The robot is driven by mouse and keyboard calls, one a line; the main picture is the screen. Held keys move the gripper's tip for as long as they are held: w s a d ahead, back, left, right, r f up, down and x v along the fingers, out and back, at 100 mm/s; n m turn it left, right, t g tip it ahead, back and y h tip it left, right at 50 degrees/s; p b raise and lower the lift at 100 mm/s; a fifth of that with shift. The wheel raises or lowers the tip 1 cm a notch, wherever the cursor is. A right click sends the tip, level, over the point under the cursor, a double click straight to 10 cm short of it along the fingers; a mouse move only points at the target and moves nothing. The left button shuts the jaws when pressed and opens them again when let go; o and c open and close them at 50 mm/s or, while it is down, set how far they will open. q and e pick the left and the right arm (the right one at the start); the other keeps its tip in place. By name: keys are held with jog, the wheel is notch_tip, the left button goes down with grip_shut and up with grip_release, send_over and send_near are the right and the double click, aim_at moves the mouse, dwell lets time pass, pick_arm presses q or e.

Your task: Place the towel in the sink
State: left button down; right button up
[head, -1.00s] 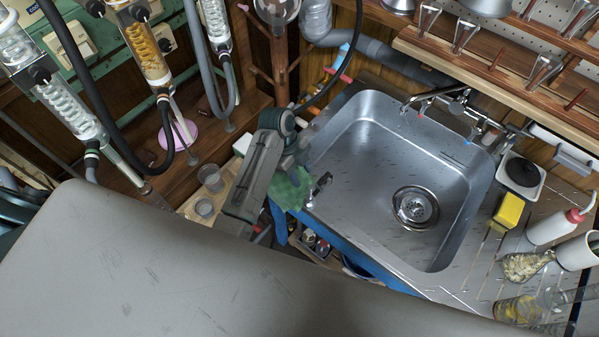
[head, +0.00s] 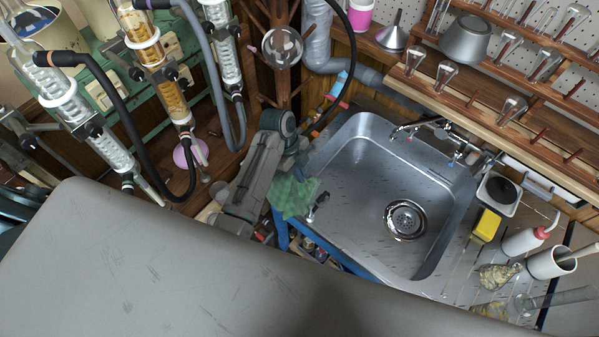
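The green checked towel (head: 292,197) hangs bunched at the left front corner of the metal sink (head: 350,205), by its rim. My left gripper (head: 301,170) is at the upper part of the towel and appears shut on it; the fingertips are mostly hidden by the cloth and the wrist. The sink basin is empty, with a round drain (head: 405,220) on its floor. The towel is outside the basin, to the left of the drain. It is not clear whether the towel touches the rim. My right gripper is not in view.
A tap (head: 440,128) stands at the sink's back edge. A yellow sponge (head: 486,226), a white bottle (head: 522,242) and glassware stand on the right counter. Glass condensers with black hoses (head: 100,95) stand at the left. A wooden rack (head: 490,105) overhangs behind.

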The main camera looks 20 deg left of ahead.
pick_arm(q)
jog(key=shift+s+r, duration=0.1)
dwell(0.4)
jog(key=w+d+f+b, duration=0.4)
jog(key=w+d+b, duration=0.3)
jog(key=w, duration=0.1)
jog(key=w+d+f+b, duration=0.4)
jog(key=w+d+b, duration=0.3)
jog(key=w, duration=0.2)
jog(key=shift+w+f, duration=0.15)
dwell(0.3)
jog(key=shift+a, duration=0.1)
